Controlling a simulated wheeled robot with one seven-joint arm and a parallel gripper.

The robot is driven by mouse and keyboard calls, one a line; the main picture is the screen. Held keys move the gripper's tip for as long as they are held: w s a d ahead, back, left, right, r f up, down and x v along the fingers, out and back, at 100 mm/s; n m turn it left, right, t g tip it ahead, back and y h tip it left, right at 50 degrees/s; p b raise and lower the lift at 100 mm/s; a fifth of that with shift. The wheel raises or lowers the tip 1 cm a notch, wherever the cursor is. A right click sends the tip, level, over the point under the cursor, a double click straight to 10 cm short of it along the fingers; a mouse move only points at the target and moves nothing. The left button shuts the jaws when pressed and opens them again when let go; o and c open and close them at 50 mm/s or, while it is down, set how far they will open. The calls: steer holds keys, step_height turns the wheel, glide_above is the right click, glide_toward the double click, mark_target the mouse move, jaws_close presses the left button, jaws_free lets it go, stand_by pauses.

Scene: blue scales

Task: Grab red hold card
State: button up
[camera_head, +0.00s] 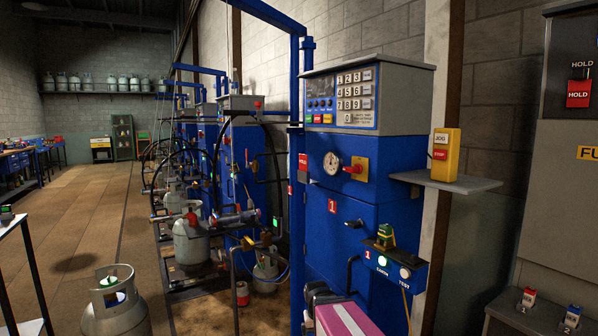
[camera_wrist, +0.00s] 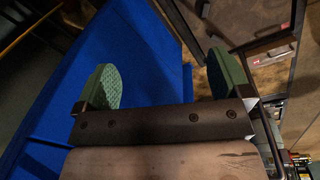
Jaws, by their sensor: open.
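A red card marked HOLD (camera_head: 579,93) hangs on the dark upper part of a grey panel at the far right of the head view. A smaller red tag (camera_head: 303,162) is on the left edge of the near blue cabinet; its lettering is too small to be sure of. My gripper (camera_wrist: 160,72) shows in the wrist view with its two green round pads wide apart and nothing between them. A blue surface lies beyond the pads. No red card shows in the wrist view, and I cannot make out my gripper in the head view.
A gas cylinder (camera_head: 115,305) stands at the lower left. Brown floor (camera_head: 80,225) is open on the left.

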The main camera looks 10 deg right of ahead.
steer(key=w+r+m+t+h, duration=0.1)
steer(key=w+r+m+h, duration=0.1)
steer(key=w+r, duration=0.8)
steer(key=m+t+h, duration=0.3)
steer(key=m+h, duration=0.6)
steer(key=m, duration=0.2)
glide_toward(303, 161)
steer(key=shift+t, duration=0.3)
steer(key=x, duration=1)
steer(key=shift+d+f, duration=0.15)
steer(key=shift+f, duration=0.05)
steer(key=c, duration=1)
